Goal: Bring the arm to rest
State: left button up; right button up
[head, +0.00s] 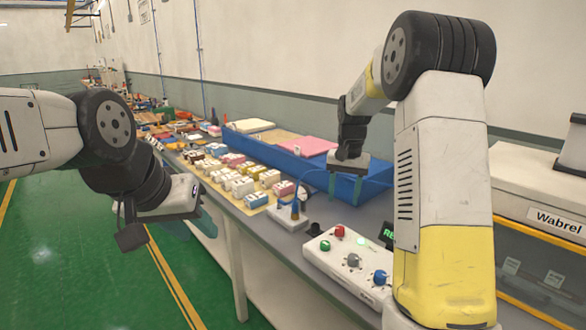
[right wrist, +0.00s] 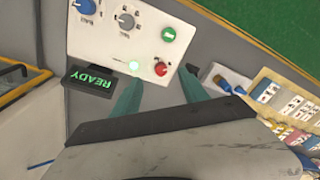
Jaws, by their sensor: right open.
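My right arm reaches in over the bench (head: 270,226), with its gripper (head: 346,194) pointing down in front of the blue bin (head: 262,154). In the right wrist view the gripper's two green fingers (right wrist: 160,82) are apart with nothing between them, over the edge of a white control box (right wrist: 125,40). My left arm comes in from the left, its gripper (head: 190,229) over the green floor beside the bench. Its fingers are partly hidden, so I cannot tell how far apart they are.
Pink (head: 307,146) and cream (head: 248,126) pads lie in the bin. Several small blocks (head: 243,187) fill a tray left of it. A READY display (right wrist: 92,80) stands by the control box. A Wabrel machine (head: 540,195) is at right. Green floor (head: 60,250) is open at left.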

jog(key=s+a+r+n+t+y, duration=0.1)
jog(key=s+r+t, duration=0.1)
jog(key=s+r, duration=0.65)
jog(key=s+a+n+t, duration=0.1)
jog(key=s, duration=0.9)
jog(key=s+a+r+n+t+y, duration=0.1)
jog(key=s+a+n+t, duration=0.1)
jog(key=s, duration=0.8)
jog(key=shift+s+r, duration=0.25)
jog(key=shift+s, duration=0.05)
jog(key=shift+a, duration=0.1)
